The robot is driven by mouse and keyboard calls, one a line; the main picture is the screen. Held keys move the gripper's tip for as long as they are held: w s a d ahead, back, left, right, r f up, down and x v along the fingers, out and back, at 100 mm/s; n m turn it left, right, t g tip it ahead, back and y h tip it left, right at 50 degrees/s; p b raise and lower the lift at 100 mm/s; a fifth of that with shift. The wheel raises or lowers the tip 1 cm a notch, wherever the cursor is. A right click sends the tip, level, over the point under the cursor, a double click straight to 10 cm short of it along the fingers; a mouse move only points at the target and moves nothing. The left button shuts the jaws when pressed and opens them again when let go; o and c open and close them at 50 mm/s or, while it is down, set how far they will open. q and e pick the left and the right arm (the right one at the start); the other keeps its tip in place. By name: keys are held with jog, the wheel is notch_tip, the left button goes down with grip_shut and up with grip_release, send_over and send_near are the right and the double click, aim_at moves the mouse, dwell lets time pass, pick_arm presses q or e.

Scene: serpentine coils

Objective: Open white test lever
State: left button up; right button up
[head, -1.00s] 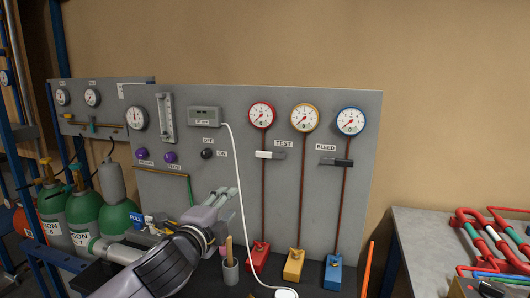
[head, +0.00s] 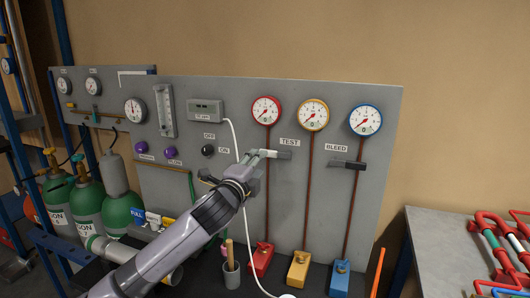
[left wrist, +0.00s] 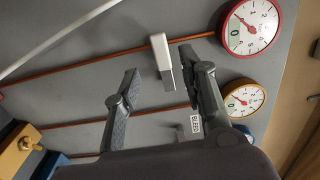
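The white test lever (head: 268,153) lies level on the grey panel, across the pipe under the red gauge, left of the TEST label. In the left wrist view the white lever (left wrist: 161,55) shows between the finger planes, near the tip of one finger. My left gripper (head: 252,160) is at the lever's left end in the head view. In the left wrist view my left gripper (left wrist: 157,80) is open, with a wide gap between its fingers. Whether a finger touches the lever, I cannot tell. My right gripper is not in view.
The black bleed lever (head: 347,165) is to the right on the same panel. The red gauge (head: 267,110) and yellow gauge (head: 314,114) are above. A white cable (head: 237,205) hangs just left of the red gauge's pipe. A grey cup (head: 231,275) stands below my arm.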

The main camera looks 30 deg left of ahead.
aim_at(276, 153)
pick_arm(q)
jog(key=p+x, duration=0.1)
jog(key=x, duration=0.5)
jog(key=shift+w, duration=0.2)
jog(key=c, duration=0.6)
grip_shut()
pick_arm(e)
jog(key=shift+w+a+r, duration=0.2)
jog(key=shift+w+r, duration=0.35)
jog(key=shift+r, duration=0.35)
